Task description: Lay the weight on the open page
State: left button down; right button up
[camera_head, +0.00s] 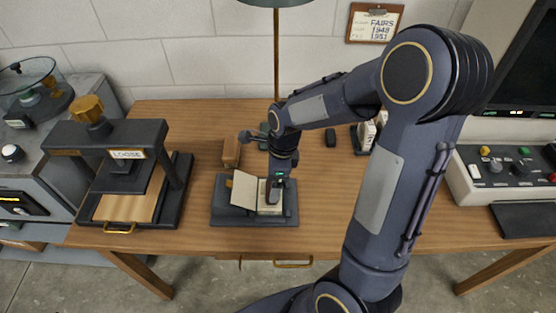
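An open book (244,189) with cream pages lies on a dark cradle (232,215) near the table's front edge. My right gripper (274,196) points down over the book's right-hand page, at or just above it. A small dark reddish shape shows at its fingers; I cannot tell whether it is the weight or part of the gripper, nor whether the fingers are open or shut. The wrist hides part of the right page. No other thing can be surely named as the weight. My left gripper is not in view.
A black press (122,165) with a brass knob stands on the table's left. A brown block (231,152) stands behind the book, beside a lamp pole (276,60). Small boxes (366,134) stand farther right. A control console (505,170) is at the right. Bare wood (200,120) lies between press and lamp.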

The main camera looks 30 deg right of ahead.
notch_tip(320, 180, up, 7)
jog(key=s+a+r+n+t+y, duration=0.1)
jog(key=s+a+r+n+t, duration=0.1)
jog(key=s+n, duration=0.6)
jog(key=s+a+r+n+t+y, duration=0.1)
jog(key=s+a+r+n+t, duration=0.1)
jog(key=s+n, duration=0.6)
jog(key=r+n, duration=0.1)
jog(key=n, duration=0.5)
jog(key=shift+s+a+r+n+t+p, duration=0.3)
jog(key=shift+a+r+n, duration=0.05)
jog(key=shift+r+n, duration=0.05)
